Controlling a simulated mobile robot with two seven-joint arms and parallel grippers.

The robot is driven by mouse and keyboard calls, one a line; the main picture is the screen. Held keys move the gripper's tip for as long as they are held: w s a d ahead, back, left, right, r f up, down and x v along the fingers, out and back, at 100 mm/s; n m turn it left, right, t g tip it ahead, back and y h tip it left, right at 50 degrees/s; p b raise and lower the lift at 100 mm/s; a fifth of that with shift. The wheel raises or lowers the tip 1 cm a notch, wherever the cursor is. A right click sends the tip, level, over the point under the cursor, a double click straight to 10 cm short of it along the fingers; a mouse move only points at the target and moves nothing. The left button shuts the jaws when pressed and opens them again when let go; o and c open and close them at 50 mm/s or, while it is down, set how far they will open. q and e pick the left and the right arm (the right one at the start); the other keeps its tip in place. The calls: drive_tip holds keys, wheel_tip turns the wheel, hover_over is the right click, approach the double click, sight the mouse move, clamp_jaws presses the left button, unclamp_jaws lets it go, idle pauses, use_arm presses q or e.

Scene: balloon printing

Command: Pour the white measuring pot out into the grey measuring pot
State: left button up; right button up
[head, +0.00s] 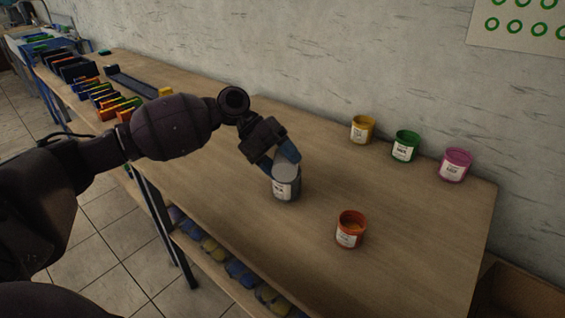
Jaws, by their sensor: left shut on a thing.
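The grey measuring pot (286,191) stands upright on the table in the middle of the head view, a white label on its front. A pale, whitish shape (287,171) sits right at its mouth, between the blue fingers of my left gripper (282,158). It looks like the white measuring pot, small and partly hidden by the fingers, but its tilt and any flow are not clear. My left gripper is shut on it, reaching down from above and behind. My right gripper is not in view.
An orange pot (350,230) stands at the front right. Yellow (362,129), green (405,146) and pink (455,164) pots stand along the wall. Several coloured boxes (103,97) line the table's far left. The wooden table (420,215) is clear between the pots.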

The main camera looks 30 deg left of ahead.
use_arm(q)
drive_tip(key=shift+w+a+r+n+g+h+b, duration=0.2)
drive_tip(key=shift+w+r+n+g+h+b, duration=0.1)
drive_tip(key=shift+n+g+h+b, duration=0.15)
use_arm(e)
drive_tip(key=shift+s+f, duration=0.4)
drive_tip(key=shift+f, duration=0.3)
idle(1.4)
